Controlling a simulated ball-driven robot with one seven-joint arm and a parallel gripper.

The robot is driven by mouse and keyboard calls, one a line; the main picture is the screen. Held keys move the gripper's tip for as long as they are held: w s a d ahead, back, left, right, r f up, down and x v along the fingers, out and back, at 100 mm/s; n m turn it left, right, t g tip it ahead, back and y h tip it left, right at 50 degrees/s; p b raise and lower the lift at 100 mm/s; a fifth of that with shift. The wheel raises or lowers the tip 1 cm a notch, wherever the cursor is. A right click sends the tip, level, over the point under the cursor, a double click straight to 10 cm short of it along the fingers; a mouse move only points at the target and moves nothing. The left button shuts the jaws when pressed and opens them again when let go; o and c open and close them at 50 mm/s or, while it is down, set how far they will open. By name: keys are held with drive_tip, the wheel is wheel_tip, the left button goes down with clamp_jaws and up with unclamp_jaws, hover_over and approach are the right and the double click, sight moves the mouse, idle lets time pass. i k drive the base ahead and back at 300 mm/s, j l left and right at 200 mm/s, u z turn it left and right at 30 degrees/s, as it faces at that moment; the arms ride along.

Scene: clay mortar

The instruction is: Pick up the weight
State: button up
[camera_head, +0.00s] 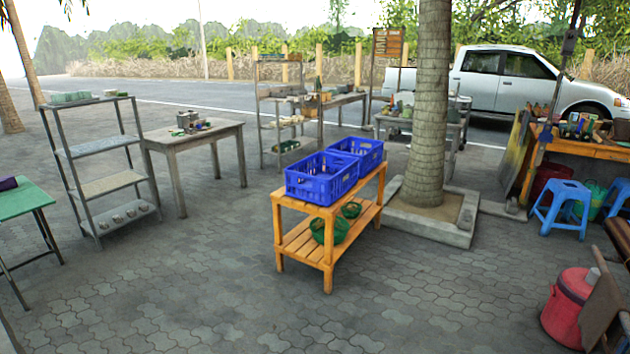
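I cannot make out a weight for certain. A grey-topped table (165,138) at left centre holds a cluster of small objects (190,122), too small to tell apart. A weight could be among them, but I cannot tell. My gripper is not in the head view.
A wooden bench (328,252) with two blue crates (322,180) on top and green baskets (330,230) below stands in the middle. A grey shelf rack (112,183) and green table (24,201) are left. A tree trunk (428,110), blue stool (562,204) and red container (566,305) are right. Front paving is clear.

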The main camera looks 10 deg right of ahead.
sight(466, 220)
drive_tip(key=i+l+z, duration=0.1)
drive_tip(key=i+z, duration=0.2)
drive_tip(key=i, duration=0.4)
drive_tip(key=i+z, duration=0.3)
drive_tip(key=i, duration=0.45)
drive_tip(key=i+j+z, duration=0.3)
drive_tip(key=i, duration=0.4)
drive_tip(key=i+z, duration=0.1)
drive_tip(key=i, duration=0.45)
drive_tip(key=i+z, duration=0.1)
drive_tip(key=i, duration=0.4)
drive_tip(key=i+j+z, duration=0.1)
drive_tip(key=i, duration=0.45)
drive_tip(key=i+j+z, duration=0.1)
drive_tip(key=i, duration=0.45)
drive_tip(key=i+j+z, duration=0.1)
drive_tip(key=i, duration=0.4)
drive_tip(key=i+l+u, duration=0.3)
drive_tip(key=i+l, duration=0.45)
drive_tip(key=i, duration=0.25)
drive_tip(key=i+l+u, duration=0.3)
drive_tip(key=i+l, duration=0.65)
